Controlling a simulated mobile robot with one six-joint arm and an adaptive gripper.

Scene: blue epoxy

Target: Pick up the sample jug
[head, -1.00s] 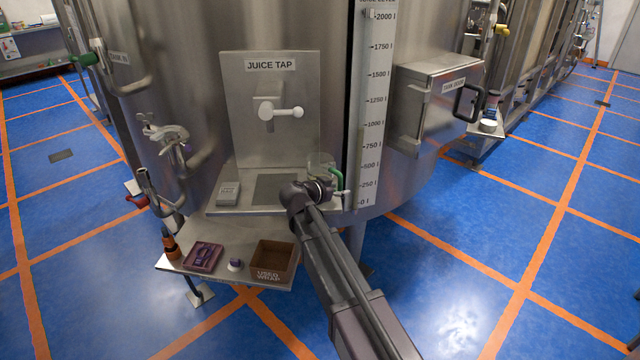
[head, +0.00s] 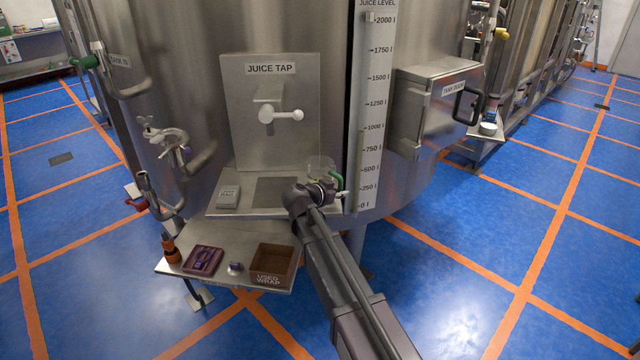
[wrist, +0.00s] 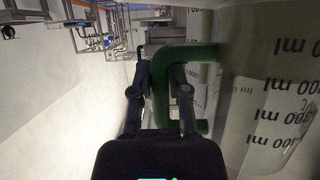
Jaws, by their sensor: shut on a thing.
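The sample jug (head: 319,168) is a clear vessel with a green handle (head: 338,181). In the head view it is at the right end of the shelf under the juice tap, partly hidden behind my arm. In the wrist view the clear jug wall with ml markings (wrist: 285,110) fills the right side. My gripper (wrist: 160,84) is shut on the green handle, with a finger on each side of its upright bar. In the head view my wrist hides the gripper's fingers. I cannot tell whether the jug's base touches the shelf.
The juice tap (head: 268,114) is on a steel panel above the shelf (head: 225,211). The lower shelf holds a purple tray (head: 203,260), a small purple-and-white item (head: 235,268) and a used-wrap box (head: 272,264). The level scale (head: 370,110) stands close on the right.

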